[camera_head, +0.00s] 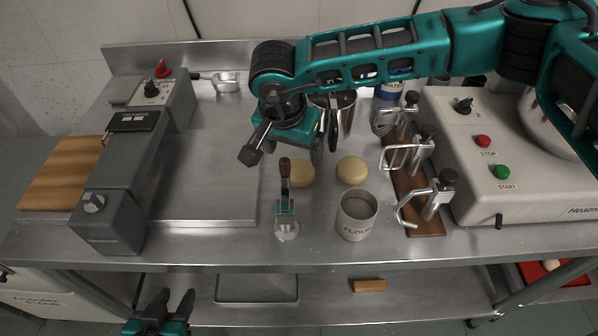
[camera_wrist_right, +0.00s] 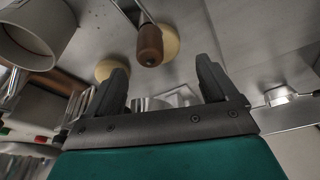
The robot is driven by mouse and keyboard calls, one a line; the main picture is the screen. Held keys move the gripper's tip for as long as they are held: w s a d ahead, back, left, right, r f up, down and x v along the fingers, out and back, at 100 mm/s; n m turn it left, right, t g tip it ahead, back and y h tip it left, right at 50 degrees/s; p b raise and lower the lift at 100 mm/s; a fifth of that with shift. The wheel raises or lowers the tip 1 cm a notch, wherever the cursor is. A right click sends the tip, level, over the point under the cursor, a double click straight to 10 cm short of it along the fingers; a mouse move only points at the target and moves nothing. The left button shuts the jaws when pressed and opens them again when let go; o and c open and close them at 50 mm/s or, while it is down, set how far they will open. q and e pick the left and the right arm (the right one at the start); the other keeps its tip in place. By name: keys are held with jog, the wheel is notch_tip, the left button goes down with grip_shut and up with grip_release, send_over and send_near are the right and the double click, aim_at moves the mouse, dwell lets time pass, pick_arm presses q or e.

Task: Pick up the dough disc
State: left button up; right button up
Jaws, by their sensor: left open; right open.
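Two pale round dough discs lie on the steel counter in the head view. The left dough disc (camera_head: 301,175) is partly hidden by the brown handle of an upright tool (camera_head: 285,190); the right dough disc (camera_head: 352,170) stands clear behind the flour container. In the right wrist view one disc (camera_wrist_right: 170,42) shows behind the brown handle (camera_wrist_right: 150,45) and the other disc (camera_wrist_right: 108,67) is partly covered by a finger. My right gripper (camera_head: 290,147) is open and empty, above and behind the discs. My left gripper (camera_head: 163,309) is open and empty, low before the counter's front edge.
A flour container (camera_head: 357,217) stands in front of the right disc. A metal pitcher (camera_head: 343,112) stands behind. Metal hook tools (camera_head: 408,155) stand on a wooden board to the right, beside a mixer base (camera_head: 470,190). A grey machine (camera_head: 125,180) stands left.

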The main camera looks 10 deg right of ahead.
aim_at(299, 169)
jog(key=x, duration=0.7)
jog(key=shift+d+f, duration=0.15)
jog(key=shift+c, duration=0.3)
jog(key=c, duration=0.8)
